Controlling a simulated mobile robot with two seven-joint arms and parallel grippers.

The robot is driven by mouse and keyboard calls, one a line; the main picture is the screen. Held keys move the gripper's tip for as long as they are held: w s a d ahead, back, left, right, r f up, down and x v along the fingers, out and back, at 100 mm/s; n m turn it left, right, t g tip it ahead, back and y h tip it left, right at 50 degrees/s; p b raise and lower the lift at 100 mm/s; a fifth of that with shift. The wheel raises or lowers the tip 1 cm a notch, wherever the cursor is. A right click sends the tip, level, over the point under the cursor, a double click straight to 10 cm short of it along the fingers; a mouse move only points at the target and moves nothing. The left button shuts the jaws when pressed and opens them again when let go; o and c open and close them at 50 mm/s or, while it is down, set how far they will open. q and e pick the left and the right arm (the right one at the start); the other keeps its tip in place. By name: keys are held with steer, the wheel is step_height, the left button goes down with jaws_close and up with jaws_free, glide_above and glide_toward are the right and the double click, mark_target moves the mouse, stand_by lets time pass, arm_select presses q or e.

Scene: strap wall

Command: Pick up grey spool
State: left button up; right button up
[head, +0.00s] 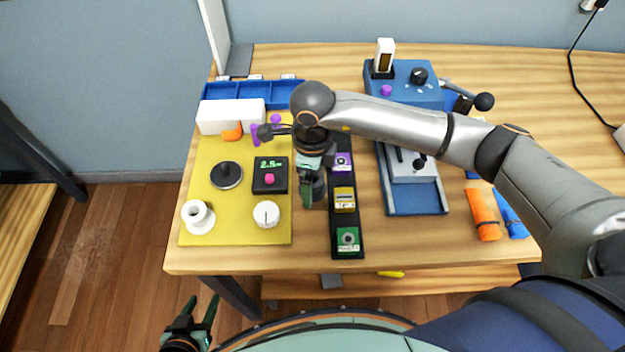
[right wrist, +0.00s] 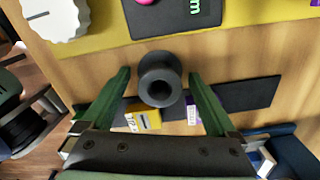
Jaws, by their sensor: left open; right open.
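The grey spool (right wrist: 160,68) is a short dark flanged cylinder with a central hole, seen end-on in the right wrist view. It stands on the wood between the yellow mat (head: 230,232) and the black strip (head: 347,222). In the head view it is partly hidden behind my right gripper (head: 309,190). That gripper is open, pointing down, with its green fingers on either side of the spool and a visible gap at each side in the wrist view. My left gripper (head: 195,315) is open and empty, low at the left, off the table.
The mat holds a white spool (head: 198,217), a white knob (head: 266,214), a black timer (head: 270,175) and a black disc (head: 226,175). The strip carries several small blocks. A blue tray (head: 415,200) and an orange roll (head: 484,215) lie to the right.

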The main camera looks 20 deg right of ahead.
steer(key=c, duration=1.4)
steer(key=shift+r, duration=0.1)
steer(key=shift+c, duration=0.2)
